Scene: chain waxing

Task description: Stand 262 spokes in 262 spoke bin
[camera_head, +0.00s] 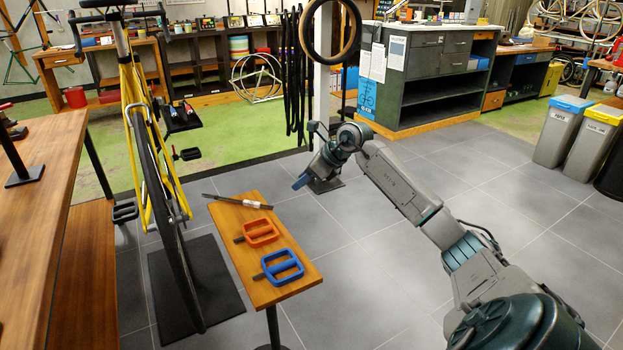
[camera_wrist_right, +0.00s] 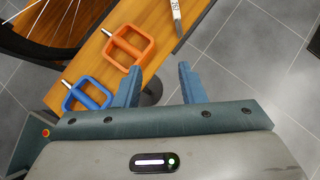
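A thin bundle with a white label (camera_head: 252,203), which looks like the spokes, lies across the far end of a small wooden stand (camera_head: 266,288). Its labelled end (camera_wrist_right: 176,14) shows at the top of the right wrist view; the number is too small to read surely. My right gripper (camera_head: 303,182) is in the air to the right of the stand, apart from the bundle. In the right wrist view its two fingers (camera_wrist_right: 160,82) are spread with nothing between them. My left gripper is not in view. I cannot make out a 262 spoke bin.
An orange pedal (camera_head: 258,232) and a blue pedal (camera_head: 279,267) lie on the stand. A yellow bicycle (camera_head: 133,100) stands close on its left, beside a wooden bench (camera_head: 45,150). Grey floor (camera_head: 350,270) is clear to the right; a dark cabinet (camera_head: 430,75) stands behind.

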